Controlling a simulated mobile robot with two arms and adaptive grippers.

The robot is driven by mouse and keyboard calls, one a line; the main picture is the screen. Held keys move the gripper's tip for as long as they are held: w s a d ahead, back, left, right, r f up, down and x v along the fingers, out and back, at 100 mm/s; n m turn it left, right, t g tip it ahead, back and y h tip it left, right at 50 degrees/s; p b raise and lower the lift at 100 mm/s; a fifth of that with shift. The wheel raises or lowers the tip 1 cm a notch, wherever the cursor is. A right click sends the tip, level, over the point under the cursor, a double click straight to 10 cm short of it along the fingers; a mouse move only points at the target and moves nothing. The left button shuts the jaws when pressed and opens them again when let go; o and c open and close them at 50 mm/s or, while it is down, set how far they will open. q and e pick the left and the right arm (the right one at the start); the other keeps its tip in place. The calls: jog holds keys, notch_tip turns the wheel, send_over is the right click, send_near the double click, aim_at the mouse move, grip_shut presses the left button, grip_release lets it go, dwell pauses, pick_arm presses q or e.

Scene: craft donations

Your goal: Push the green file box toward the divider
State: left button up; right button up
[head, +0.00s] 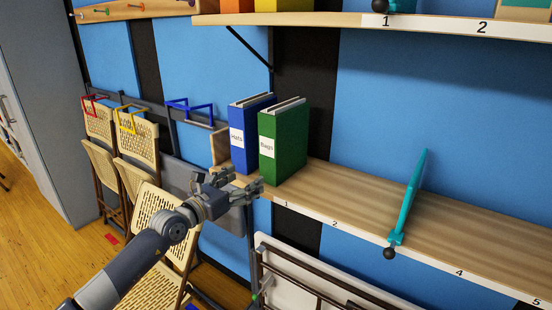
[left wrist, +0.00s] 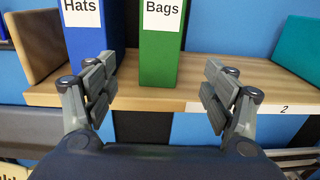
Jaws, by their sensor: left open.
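The green file box (head: 284,142), labelled "Bags", stands upright on the lower shelf next to a blue file box (head: 248,130) labelled "Hats". The teal divider (head: 413,200) stands on the same shelf well to the right, with bare shelf between. My left gripper (head: 248,188) is open and empty at the shelf's front edge, in front of the boxes. In the left wrist view the green box (left wrist: 160,50) shows between and beyond the fingers (left wrist: 158,95), apart from them. The blue box (left wrist: 93,35) is behind the left finger. My right gripper is not in view.
The wooden shelf (head: 345,205) has numbers along its front edge. A wooden end panel (head: 220,146) stands left of the blue box. An upper shelf (head: 350,20) overhangs behind. Folding chairs (head: 150,225) and a folded white table (head: 300,275) stand below.

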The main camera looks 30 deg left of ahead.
aim_at(267, 165)
pick_arm(q)
jog(key=w+b, duration=0.1)
jog(key=w, duration=0.3)
jog(key=w+d+b, duration=0.1)
jog(key=w+b, duration=0.1)
jog(key=w, duration=0.2)
jog(key=w+b, duration=0.1)
jog(key=w, duration=0.3)
jog(key=shift+w+d+b, duration=0.2)
jog(key=shift+w+b, duration=0.15)
jog(key=shift+w+r, duration=0.1)
jog(key=shift+w, duration=0.35)
